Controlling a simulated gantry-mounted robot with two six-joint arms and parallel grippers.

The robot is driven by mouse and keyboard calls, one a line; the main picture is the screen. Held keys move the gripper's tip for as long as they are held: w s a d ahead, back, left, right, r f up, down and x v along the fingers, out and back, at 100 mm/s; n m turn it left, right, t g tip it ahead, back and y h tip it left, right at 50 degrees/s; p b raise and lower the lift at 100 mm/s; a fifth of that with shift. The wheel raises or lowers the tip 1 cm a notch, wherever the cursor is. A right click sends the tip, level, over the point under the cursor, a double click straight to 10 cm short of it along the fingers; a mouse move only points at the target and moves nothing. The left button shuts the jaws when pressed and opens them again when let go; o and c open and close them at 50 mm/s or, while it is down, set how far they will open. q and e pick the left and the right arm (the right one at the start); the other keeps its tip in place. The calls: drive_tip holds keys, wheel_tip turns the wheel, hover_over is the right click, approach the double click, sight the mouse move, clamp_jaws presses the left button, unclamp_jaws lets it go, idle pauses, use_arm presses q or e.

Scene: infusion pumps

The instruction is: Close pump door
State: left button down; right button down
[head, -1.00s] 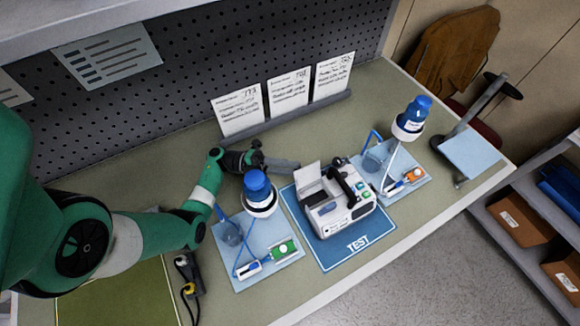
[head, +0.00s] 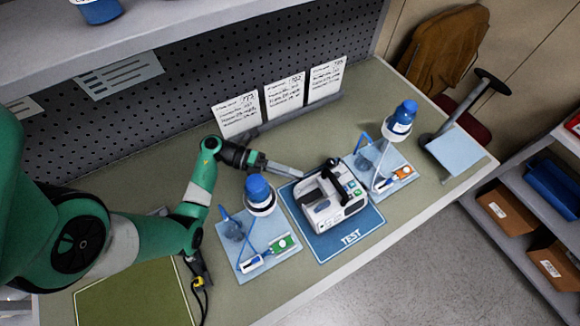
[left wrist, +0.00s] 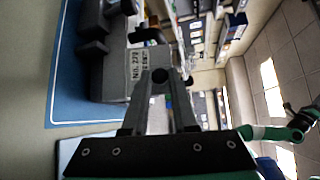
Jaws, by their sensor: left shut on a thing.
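The white infusion pump (head: 333,203) sits on the blue TEST mat (head: 352,237), with a dark handle on top. Its door (head: 311,193) at the left side no longer stands up as a raised white panel; whether it is fully seated is too small to tell. My left gripper (head: 301,174) is at the pump's back left corner, its fingers closed together. In the left wrist view the gripper (left wrist: 160,78) is in front of the pump's grey labelled side (left wrist: 115,72). What is between the fingertips is hard to make out. My right arm shows small in that view; its jaws are unclear.
A light blue tray (head: 268,268) with a blue-capped bottle (head: 258,190) stands close left of the pump. Another tray (head: 415,170) with a bottle (head: 401,120) stands to the right. Three label cards (head: 284,93) stand behind. The bench front right is clear.

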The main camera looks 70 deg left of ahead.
use_arm(q)
drive_tip(key=shift+d+r+g, duration=0.1)
drive_tip(key=shift+d+g, duration=0.1)
drive_tip(key=shift+g, duration=0.1)
drive_tip(key=c, duration=0.7)
unclamp_jaws()
drive_tip(key=p+v, duration=0.3)
drive_tip(key=v, duration=0.8)
drive_tip(key=shift+s+r, duration=0.15)
drive_tip(key=shift+s, duration=0.15)
